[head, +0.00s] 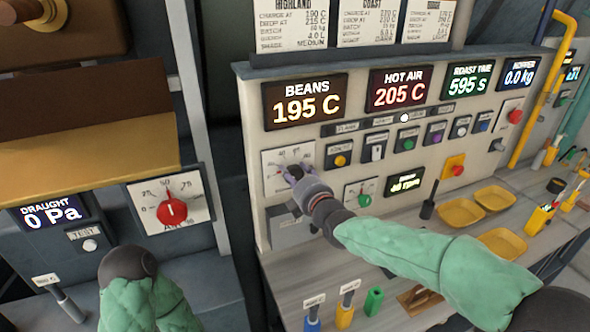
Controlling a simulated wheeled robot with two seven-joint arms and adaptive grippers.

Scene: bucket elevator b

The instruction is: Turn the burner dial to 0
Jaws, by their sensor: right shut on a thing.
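The burner dial (270,176) is a white square plate with a printed scale on the left of the control panel, under the BEANS display. Marks near 40 and 60 show along its top. My right gripper (293,172) is in front of the plate and shut on the dial's knob. The gripper hides the knob and its pointer, so I cannot read the setting. My left arm comes up at the lower left, its green sleeve ending in a dark joint; the left gripper itself does not show.
A red AIR dial (172,211) is on the left cabinet, beside the draught display (50,213). A green knob (364,200) is right of my right gripper. Yellow trays (494,198) and tools stand on the counter (285,284). A yellow pipe (541,95) rises at the right.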

